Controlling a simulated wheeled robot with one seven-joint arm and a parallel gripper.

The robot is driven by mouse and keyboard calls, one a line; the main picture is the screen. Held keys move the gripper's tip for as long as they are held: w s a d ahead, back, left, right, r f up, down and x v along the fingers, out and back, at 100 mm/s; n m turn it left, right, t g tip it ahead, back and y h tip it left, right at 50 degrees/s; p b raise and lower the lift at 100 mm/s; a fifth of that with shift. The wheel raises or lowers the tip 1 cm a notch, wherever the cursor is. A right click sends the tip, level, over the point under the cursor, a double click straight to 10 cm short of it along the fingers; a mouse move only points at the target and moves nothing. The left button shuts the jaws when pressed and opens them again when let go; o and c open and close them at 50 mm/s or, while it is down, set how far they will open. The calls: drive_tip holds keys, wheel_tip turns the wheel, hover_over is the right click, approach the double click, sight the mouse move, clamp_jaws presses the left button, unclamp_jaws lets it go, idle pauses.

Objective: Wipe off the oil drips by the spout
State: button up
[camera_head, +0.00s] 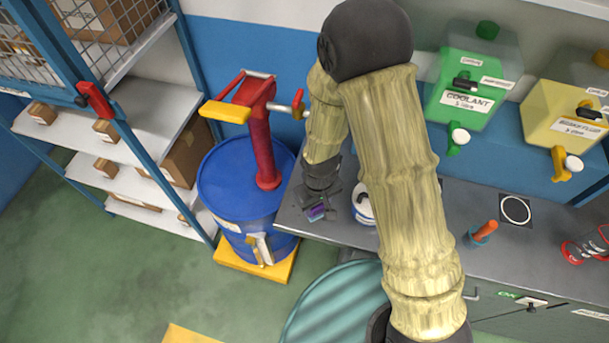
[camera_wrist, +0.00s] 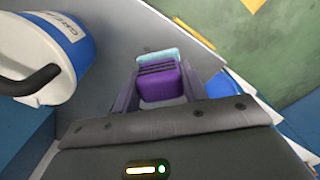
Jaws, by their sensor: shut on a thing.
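My gripper (camera_head: 318,208) is low over the left end of the grey bench (camera_head: 295,222). In the wrist view its jaws (camera_wrist: 160,88) are shut on a purple block (camera_wrist: 165,80) with a pale blue pad (camera_wrist: 158,54) at its far end. I cannot tell whether the pad touches the bench. A red hand pump (camera_head: 262,140) stands on the blue drum (camera_head: 235,190) to the left. Its metal spout (camera_head: 285,107) points right toward my arm. I cannot make out oil drips in either view.
A white and blue tub (camera_head: 363,207) stands close beside my gripper; it also shows in the wrist view (camera_wrist: 40,50). Green (camera_head: 470,85) and yellow (camera_head: 572,115) dispensers hang behind the bench. An orange-handled tool (camera_head: 485,231) stands farther right. A teal ribbed drum (camera_head: 335,308) is in front.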

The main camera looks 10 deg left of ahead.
wheel_tip(320, 180, up, 4)
drive_tip(key=shift+w+f+p, duration=0.1)
drive_tip(key=shift+f+p, duration=0.1)
drive_tip(key=shift+p, duration=0.95)
drive_tip(key=shift+a+r+p, duration=0.1)
drive_tip(key=shift+r+p, duration=0.3)
drive_tip(key=shift+r, duration=0.15)
